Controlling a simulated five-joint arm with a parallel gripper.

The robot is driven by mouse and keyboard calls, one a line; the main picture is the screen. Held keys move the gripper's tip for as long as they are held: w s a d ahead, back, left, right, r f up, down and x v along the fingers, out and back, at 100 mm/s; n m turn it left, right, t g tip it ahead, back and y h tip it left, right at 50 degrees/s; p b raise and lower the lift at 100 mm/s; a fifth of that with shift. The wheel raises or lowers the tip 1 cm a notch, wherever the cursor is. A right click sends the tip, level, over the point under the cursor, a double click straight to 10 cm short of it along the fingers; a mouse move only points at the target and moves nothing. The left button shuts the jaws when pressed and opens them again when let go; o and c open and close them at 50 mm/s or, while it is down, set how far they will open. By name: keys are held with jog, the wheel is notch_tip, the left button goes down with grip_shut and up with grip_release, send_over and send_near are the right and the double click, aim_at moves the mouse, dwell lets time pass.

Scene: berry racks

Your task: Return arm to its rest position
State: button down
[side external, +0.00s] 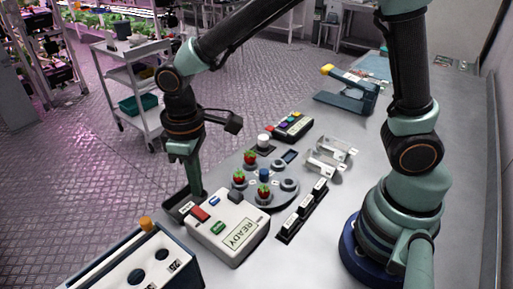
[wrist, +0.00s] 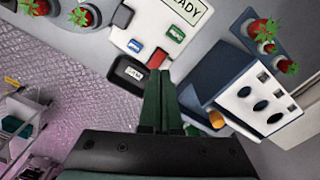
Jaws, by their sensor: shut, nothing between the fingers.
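My gripper (side external: 194,192) is shut and empty, pointing down over a small dark tray (side external: 180,207) at the table's left edge. In the wrist view my gripper (wrist: 162,78) has its green fingers together beside the dark tray (wrist: 128,75), which carries a white label. Next to it is a white box (side external: 228,230) with a red button, a blue and a green key and a panel reading READY. It also shows in the wrist view (wrist: 150,22). The arm is stretched out from its base across the table.
A round grey rack (side external: 285,198) holds several red berries. A box with holes (side external: 140,262) stands at the front left; berries sit beside it in the wrist view. A dark label strip (side external: 305,210), metal brackets (side external: 330,155) and a blue press-like device (side external: 345,95) stand further right and back.

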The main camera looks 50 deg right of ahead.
jog(key=s+d+r+m+t, duration=0.2)
jog(key=d+r, duration=0.4)
jog(key=d, duration=0.3)
jog(key=s+d+r+m+t, duration=0.3)
jog(key=d+r, duration=0.3)
jog(key=d, duration=0.3)
jog(key=shift+s+d+m+t, duration=0.15)
jog(key=shift+d+m+t, duration=0.2)
jog(key=shift+m, duration=0.15)
